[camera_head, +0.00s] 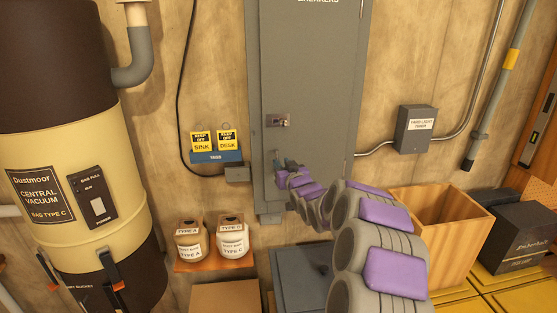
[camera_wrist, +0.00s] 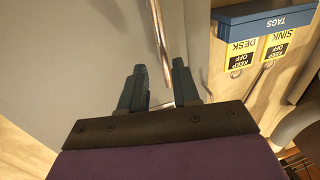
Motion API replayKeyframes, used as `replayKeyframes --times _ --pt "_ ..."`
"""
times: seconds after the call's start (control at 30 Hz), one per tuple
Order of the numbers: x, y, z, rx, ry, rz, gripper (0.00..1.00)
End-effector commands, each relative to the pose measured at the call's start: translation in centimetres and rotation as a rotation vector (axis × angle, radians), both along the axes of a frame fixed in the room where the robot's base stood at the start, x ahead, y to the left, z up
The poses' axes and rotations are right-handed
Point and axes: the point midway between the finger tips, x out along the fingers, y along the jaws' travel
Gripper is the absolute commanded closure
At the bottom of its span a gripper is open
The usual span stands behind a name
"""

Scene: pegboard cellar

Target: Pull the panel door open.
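The grey panel door (camera_head: 315,70) labelled "BREAKERS" is upright on the wall in the head view. A small latch (camera_head: 278,120) sits near its left edge. My gripper (camera_head: 280,165) is below the latch at the door's lower left; my arm hides part of the door's bottom. In the wrist view, which is upside down, the grey door surface (camera_wrist: 90,50) lies beyond my gripper (camera_wrist: 160,75). Its two fingers stand apart with a gap between them. A thin metallic strip (camera_wrist: 158,30) runs toward this gap; I cannot tell whether the fingers touch it.
A blue tags holder (camera_head: 216,157) with yellow signs is left of the panel. A vacuum tank (camera_head: 75,140) stands far left. Labelled jars (camera_head: 232,240) sit on a low shelf. A timer box (camera_head: 416,128), wooden bin (camera_head: 440,215) and black box (camera_head: 520,235) are right.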

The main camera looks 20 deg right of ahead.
Motion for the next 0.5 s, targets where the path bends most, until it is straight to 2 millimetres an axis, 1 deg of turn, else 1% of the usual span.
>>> replayKeyframes --times 0.03,0.2,0.33,0.5 --pt "0.8 0.1 0.1 -0.003 -0.001 0.001 0.69" --pt "2.7 0.0 0.0 -0.003 0.0 0.001 0.69" --pt "3.6 -0.4 0.2 -0.001 -0.004 0.0 0.69" --pt "4.1 -0.4 0.0 0.0 0.0 0.001 0.69"
